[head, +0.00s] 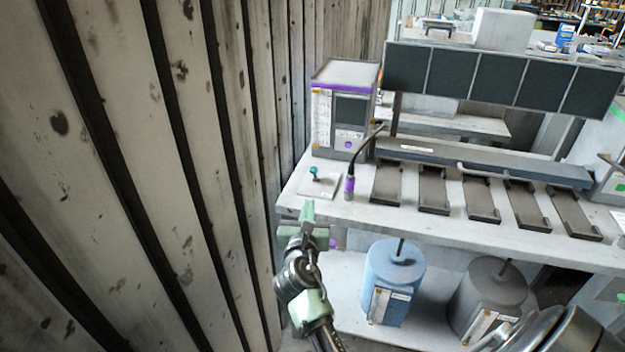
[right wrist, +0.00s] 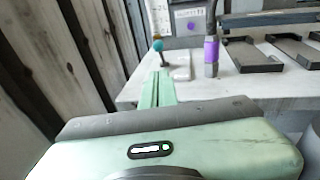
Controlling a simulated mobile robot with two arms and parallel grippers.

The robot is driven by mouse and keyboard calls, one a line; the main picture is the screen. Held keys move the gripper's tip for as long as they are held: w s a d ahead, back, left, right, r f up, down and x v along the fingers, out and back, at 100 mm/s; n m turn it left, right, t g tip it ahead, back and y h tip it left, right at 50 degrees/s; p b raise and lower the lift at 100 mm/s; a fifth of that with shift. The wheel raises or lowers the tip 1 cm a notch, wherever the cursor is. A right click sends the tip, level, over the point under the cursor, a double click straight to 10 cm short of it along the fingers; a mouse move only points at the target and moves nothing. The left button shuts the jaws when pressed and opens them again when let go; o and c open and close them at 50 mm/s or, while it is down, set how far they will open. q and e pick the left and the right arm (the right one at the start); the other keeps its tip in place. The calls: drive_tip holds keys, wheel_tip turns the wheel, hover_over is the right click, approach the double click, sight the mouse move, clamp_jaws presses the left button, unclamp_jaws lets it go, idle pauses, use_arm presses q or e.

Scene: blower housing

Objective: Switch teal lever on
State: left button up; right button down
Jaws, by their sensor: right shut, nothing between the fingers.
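The teal lever (head: 314,171) is a short stick with a round teal knob on a white plate (head: 328,188) at the front left of the workbench. In the right wrist view the lever (right wrist: 158,46) stands just beyond the fingertips, with the plate (right wrist: 181,66) beside and behind it. My right gripper (head: 308,212) has pale green fingers, pressed together and empty. It is just in front of the bench edge, below the lever in the head view. In the right wrist view the fingers (right wrist: 159,88) point toward the lever; I cannot tell whether they touch it. My left gripper is not in view.
A purple-banded cable handle (head: 349,187) stands right of the plate. A grey cabinet (head: 343,110) is behind it, and dark trays (head: 433,190) line the bench. A blue canister (head: 393,280) and a grey one sit below. A plank wall (head: 150,180) bounds the left.

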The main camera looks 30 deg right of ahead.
approach(317, 170)
drive_tip(key=w, duration=0.1)
drive_tip(key=w+d+f, duration=0.1)
drive_tip(key=w, duration=0.1)
drive_tip(key=w+d+f, duration=0.1)
drive_tip(key=shift+w+d, duration=0.1)
drive_tip(key=shift+w, duration=0.15)
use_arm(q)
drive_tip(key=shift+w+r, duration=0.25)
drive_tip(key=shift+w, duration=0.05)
use_arm(e)
drive_tip(key=shift+w+d+r, duration=0.1)
drive_tip(key=shift+w+d, duration=0.3)
drive_tip(key=shift+w, duration=0.05)
